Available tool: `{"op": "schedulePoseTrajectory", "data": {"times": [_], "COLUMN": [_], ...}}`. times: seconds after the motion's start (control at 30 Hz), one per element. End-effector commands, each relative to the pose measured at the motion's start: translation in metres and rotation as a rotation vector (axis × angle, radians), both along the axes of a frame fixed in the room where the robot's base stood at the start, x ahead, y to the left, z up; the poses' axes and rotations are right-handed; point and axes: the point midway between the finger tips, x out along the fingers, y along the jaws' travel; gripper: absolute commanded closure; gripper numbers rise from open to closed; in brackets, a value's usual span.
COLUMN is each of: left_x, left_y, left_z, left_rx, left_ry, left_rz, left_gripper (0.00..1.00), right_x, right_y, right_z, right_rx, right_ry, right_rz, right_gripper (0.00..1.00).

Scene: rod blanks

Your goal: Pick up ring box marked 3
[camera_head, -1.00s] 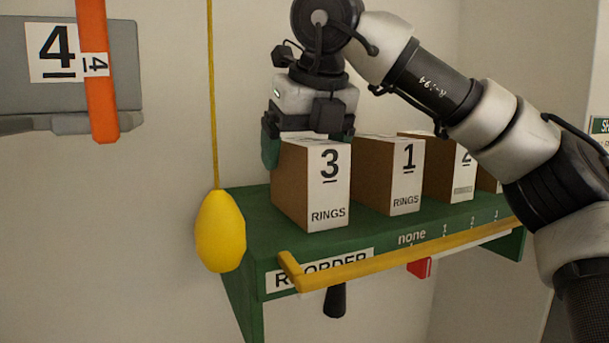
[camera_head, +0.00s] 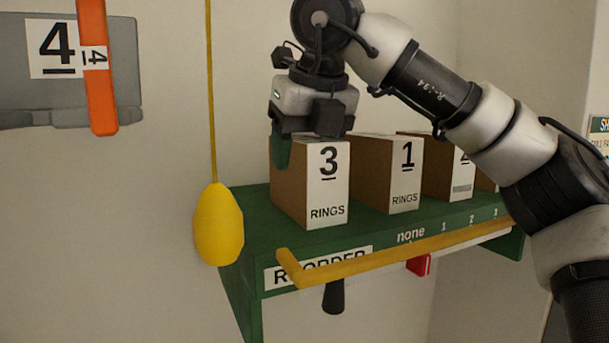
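The ring box marked 3 (camera_head: 328,190) is a brown box with a white front label reading "3 RINGS". It stands upright at the left end of the green shelf (camera_head: 262,215). My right gripper (camera_head: 308,145) reaches down over its top from above. One green-padded finger lies against the box's brown left side. The other finger is mostly hidden behind the box and the gripper body. The gripper looks closed on the box, which still rests on the shelf. My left gripper is out of view.
Box 1 (camera_head: 405,180) and box 2 (camera_head: 462,175) stand to the right, with a gap beside box 3. A yellow bar (camera_head: 400,258) runs along the shelf front. A yellow float (camera_head: 218,225) hangs on a cord at the left. A grey panel marked 4 (camera_head: 125,60) is upper left.

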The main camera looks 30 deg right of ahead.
Motion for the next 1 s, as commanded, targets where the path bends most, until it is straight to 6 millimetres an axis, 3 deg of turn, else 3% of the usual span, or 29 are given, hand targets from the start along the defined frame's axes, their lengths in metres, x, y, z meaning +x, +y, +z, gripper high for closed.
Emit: {"op": "schedulePoseTrajectory", "data": {"times": [0.03, 0.13, 0.6, 0.87, 1.0], "left_x": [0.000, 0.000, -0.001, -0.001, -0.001], "left_y": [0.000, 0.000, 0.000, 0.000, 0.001], "left_z": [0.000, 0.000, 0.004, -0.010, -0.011], "left_rx": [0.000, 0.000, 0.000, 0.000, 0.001], "left_ry": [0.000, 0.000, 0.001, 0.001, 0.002], "left_rz": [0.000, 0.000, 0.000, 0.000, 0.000], "left_gripper": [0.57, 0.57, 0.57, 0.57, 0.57], "right_x": [0.000, 0.000, 0.000, 0.000, -0.031], "right_y": [0.000, 0.000, 0.000, 0.002, -0.015], "right_z": [0.000, 0.000, 0.008, 0.045, 0.067], "right_rx": [-0.001, -0.001, -0.001, 0.001, -0.002], "right_ry": [0.000, 0.000, -0.001, -0.001, -0.008], "right_rz": [0.000, 0.000, -0.001, 0.000, -0.003], "right_gripper": [0.54, 0.69, 0.69, 0.69, 0.69]}}
